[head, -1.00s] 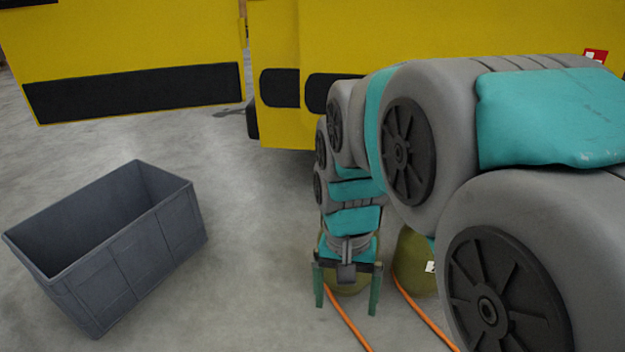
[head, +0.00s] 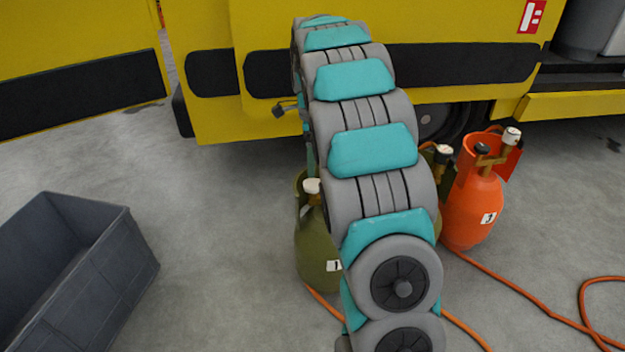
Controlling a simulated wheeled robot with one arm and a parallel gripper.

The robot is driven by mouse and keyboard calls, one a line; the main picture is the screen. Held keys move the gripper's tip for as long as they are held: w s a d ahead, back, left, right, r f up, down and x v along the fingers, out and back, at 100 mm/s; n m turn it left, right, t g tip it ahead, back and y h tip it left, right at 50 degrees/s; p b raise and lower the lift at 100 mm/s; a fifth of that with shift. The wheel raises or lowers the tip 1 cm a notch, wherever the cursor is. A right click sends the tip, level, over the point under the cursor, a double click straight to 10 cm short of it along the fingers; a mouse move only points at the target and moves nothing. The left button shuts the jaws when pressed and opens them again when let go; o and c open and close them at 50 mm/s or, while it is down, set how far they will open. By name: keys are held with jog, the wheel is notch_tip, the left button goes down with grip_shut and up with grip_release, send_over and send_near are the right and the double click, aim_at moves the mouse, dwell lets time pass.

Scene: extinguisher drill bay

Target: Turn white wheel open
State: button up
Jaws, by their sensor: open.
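Several gas cylinders stand on the floor. A green cylinder (head: 318,250) with label 1 is left of my arm, with a white wheel (head: 312,186) on top. An orange cylinder (head: 474,208) with label 3 is right of my arm, also with a white-topped wheel (head: 512,136). Between them, another cylinder's valve (head: 443,153) with a pale top shows; my arm hides most of its body. My gripper (head: 310,158) is mostly hidden behind my arm. One teal finger shows, open, pointing down just above the green cylinder's wheel in the picture; contact cannot be told.
A grey open bin (head: 110,265) stands at the left. A yellow vehicle (head: 210,115) with black panels spans the back. Orange hoses (head: 515,290) run along the floor at the front right. The floor between bin and green cylinder is clear.

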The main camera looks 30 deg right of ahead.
aim_at(313, 182)
jog(key=shift+w+d+f, duration=0.15)
jog(key=shift+w+f, duration=0.05)
jog(key=shift+f, duration=0.15)
notch_tip(313, 182, down, 7)
jog(key=shift+f, duration=0.15)
jog(key=c, duration=1.4)
